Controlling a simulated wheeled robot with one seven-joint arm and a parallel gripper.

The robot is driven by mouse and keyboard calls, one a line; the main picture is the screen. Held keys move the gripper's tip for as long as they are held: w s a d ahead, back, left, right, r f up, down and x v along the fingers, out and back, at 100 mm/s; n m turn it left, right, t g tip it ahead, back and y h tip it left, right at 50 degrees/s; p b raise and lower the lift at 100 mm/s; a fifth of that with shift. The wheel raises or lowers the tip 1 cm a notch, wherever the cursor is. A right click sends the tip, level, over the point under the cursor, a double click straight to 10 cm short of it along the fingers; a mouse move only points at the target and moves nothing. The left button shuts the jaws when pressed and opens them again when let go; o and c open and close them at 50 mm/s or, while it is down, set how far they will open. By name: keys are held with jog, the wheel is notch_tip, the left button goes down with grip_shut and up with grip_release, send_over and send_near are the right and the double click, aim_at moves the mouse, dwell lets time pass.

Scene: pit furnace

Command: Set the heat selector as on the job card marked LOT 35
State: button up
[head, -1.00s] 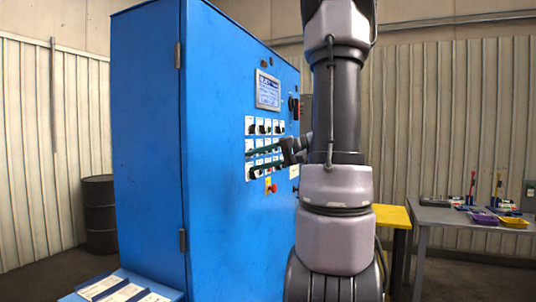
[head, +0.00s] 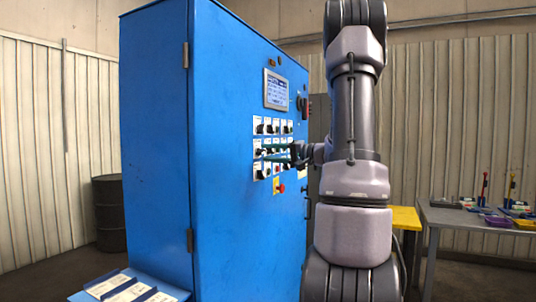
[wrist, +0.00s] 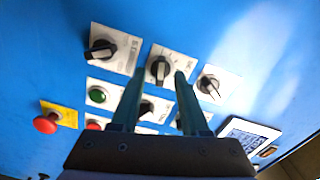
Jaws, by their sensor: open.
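The blue cabinet's front panel carries rows of black selector knobs (head: 260,129) on white plates. The labels are too small to read, so I cannot tell which is the heat selector. My gripper (head: 268,155) is at the panel's lower rows. In the wrist view my gripper (wrist: 158,76) is open, with its two green fingertips either side of a black knob (wrist: 161,68); contact cannot be told. Another knob (wrist: 101,50) is to the left and one (wrist: 209,85) to the right. Paper cards (head: 122,288) lie in the holder at lower left; their text is unreadable.
A red mushroom button (wrist: 45,124) on a yellow plate sits near the knobs, and a green button (wrist: 98,94) is closer in. A display screen (head: 276,90) is above the knobs. A yellow table (head: 405,218) and grey bench (head: 465,216) stand at right.

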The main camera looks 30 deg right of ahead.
jog(key=shift+w+a, duration=0.3)
grip_shut()
